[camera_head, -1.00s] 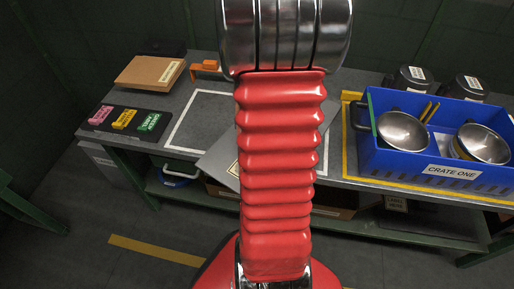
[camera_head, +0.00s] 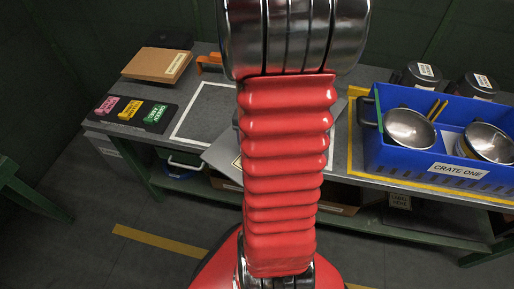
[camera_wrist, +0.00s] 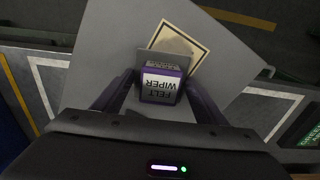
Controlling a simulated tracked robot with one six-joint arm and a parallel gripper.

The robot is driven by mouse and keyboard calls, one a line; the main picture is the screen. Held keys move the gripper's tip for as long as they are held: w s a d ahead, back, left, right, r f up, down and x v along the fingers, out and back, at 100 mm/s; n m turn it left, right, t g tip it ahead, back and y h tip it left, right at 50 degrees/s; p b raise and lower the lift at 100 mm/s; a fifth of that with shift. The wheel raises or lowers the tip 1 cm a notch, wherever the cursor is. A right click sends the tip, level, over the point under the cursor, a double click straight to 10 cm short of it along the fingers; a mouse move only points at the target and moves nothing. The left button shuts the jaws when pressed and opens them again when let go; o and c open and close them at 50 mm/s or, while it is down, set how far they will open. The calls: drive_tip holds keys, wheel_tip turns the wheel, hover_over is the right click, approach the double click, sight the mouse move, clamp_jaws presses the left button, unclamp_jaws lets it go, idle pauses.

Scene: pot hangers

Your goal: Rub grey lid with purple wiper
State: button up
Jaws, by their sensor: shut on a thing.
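The grey lid (camera_head: 222,152) is a flat plate at the front of the bench in the head view, mostly behind my arm. In the wrist view the grey lid (camera_wrist: 110,50) fills the middle and bears a pale diamond label with a dark border. My gripper (camera_wrist: 160,90) is shut on the purple wiper (camera_wrist: 161,86), marked "FELT WIPER". The wiper's grey front part overlaps the label in the picture. I cannot tell whether it touches the lid. The gripper is hidden behind my arm in the head view.
A blue crate (camera_head: 457,168) marked "CRATE ONE" holds metal bowls at the right. Dark canisters (camera_head: 420,74) stand behind it. A brown box (camera_head: 157,64) and a black board (camera_head: 135,113) with coloured label blocks lie at the left. A white-outlined area (camera_head: 207,113) beside the lid looks clear.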

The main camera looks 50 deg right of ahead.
drive_tip(key=shift+a, duration=0.1)
drive_tip(key=shift+a+f, duration=0.2)
drive_tip(key=shift+a, duration=1.5)
drive_tip(key=shift+s+a, duration=0.1)
drive_tip(key=shift+a, duration=1.65)
drive_tip(key=shift+f, duration=0.15)
drive_tip(key=shift+d+r, duration=0.2)
drive_tip(key=shift+d, duration=1.65)
drive_tip(key=shift+d, duration=1.75)
